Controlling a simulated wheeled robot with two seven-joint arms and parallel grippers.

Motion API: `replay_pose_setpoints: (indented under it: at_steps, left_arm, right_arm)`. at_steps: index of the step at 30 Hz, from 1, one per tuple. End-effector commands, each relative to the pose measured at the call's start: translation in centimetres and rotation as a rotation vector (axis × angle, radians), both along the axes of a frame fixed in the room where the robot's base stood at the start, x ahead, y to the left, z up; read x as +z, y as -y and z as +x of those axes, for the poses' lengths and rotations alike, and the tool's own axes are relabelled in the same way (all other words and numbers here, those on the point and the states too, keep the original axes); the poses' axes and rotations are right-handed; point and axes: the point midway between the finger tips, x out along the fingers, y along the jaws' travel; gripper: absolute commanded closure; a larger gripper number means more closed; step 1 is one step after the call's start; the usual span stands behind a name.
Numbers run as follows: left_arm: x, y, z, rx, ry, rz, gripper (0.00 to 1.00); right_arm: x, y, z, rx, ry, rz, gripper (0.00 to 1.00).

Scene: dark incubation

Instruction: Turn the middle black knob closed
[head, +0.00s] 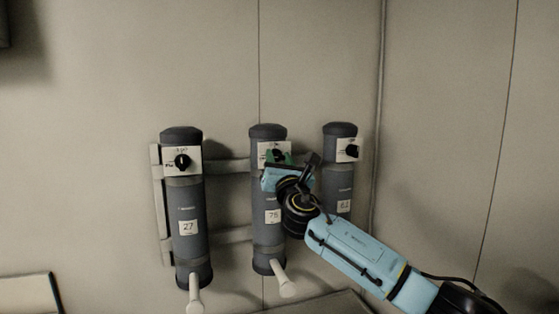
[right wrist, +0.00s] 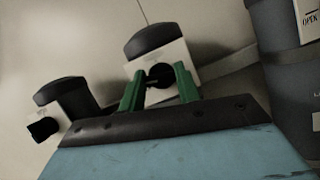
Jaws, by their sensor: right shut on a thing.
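Three dark grey cylinders hang on the wall, each with a white plate and a black knob. The middle black knob (right wrist: 160,76) sits on a white plate on the middle cylinder (head: 268,200), labelled 76 or similar. My right gripper (head: 279,157) reaches it from the lower right. In the right wrist view its green fingers (right wrist: 160,84) stand on either side of the middle knob, shut on it. The fingers partly hide the knob in the head view. My left gripper is not in view.
The left cylinder (head: 188,225) has a black knob (head: 182,161) and label 27. The right cylinder (head: 340,175) has a knob (head: 352,151) close to my right gripper. Rails (head: 228,166) run behind the cylinders. Pale pipes (head: 284,283) stick out below. The wall at right is clear.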

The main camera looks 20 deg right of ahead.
Motion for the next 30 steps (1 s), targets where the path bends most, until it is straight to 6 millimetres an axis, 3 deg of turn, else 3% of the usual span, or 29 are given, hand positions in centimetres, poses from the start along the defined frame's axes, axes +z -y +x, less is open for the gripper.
replay_pose_setpoints:
  at_steps: [14, 30]
  left_arm:
    - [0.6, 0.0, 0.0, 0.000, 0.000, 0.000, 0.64]
    - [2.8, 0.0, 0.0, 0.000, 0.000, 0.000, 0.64]
  right_arm:
    - [0.1, -0.2, 0.0, 0.002, -0.018, 0.454, 0.90]
    - [0.3, -0.3, 0.0, -0.001, -0.036, 0.963, 0.90]
